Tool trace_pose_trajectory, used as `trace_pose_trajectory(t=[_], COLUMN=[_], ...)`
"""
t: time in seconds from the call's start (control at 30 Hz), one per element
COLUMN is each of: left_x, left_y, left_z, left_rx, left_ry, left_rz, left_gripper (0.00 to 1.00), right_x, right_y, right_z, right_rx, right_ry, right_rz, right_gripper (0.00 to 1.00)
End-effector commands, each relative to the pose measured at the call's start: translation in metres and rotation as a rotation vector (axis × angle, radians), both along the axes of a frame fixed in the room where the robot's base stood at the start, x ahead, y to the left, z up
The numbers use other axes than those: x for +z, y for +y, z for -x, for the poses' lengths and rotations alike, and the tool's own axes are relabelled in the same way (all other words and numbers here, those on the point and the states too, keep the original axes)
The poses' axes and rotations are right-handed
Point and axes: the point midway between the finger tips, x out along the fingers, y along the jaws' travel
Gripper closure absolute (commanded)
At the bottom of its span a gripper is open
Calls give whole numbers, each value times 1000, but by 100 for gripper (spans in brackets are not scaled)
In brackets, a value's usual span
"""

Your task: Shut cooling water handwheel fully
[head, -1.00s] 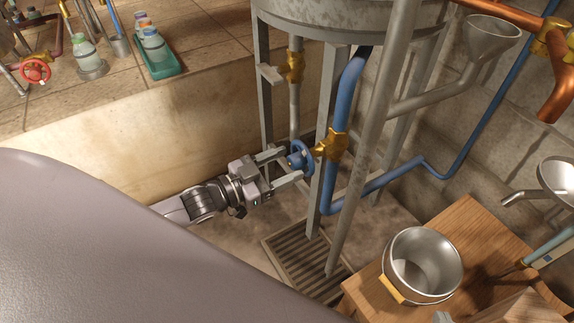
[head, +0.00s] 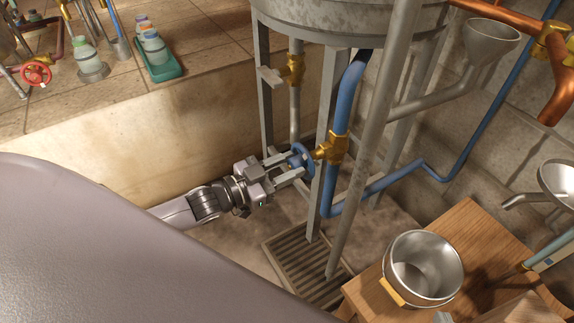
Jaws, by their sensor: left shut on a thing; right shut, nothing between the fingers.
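The cooling water handwheel (head: 304,162) is a small blue wheel on a brass valve (head: 331,149) set in the blue pipe (head: 349,92), low beside the tank's legs. My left gripper (head: 294,164) reaches it from the left and is shut on the handwheel, one finger on the far side and one on the near side. The fingers and a tank leg partly hide the wheel, so how far it is turned cannot be told. My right gripper is not in view.
The tank's legs (head: 324,130) and a grey slanting pipe (head: 372,115) stand close around the valve. A floor grate (head: 300,262) lies below. A metal pot (head: 420,268) stands on a wooden table (head: 466,226) at the right. A red handwheel (head: 36,73) is far left.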

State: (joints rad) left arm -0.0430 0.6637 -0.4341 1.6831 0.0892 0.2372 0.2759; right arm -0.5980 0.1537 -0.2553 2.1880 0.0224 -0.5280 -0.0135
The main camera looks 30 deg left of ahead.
Motion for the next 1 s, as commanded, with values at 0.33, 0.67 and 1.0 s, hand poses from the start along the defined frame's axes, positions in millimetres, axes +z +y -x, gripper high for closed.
trace_pose_trajectory(t=[0.33, 0.67, 1.0], left_x=[1, 0, -2], left_y=[-1, -2, -2], left_z=[1, 1, 2], left_rx=[1, 0, 0], left_ry=[-112, -271, -428], left_rz=[-193, -463, -731], left_gripper=[94, 94, 94], right_x=[-4, -6, -11], right_y=[-7, -18, -20], right_z=[8, 8, 11], right_rx=[-17, -44, -47], right_ry=[40, 55, 70], right_rz=[3, 10, 11], right_gripper=[100, 100, 100])
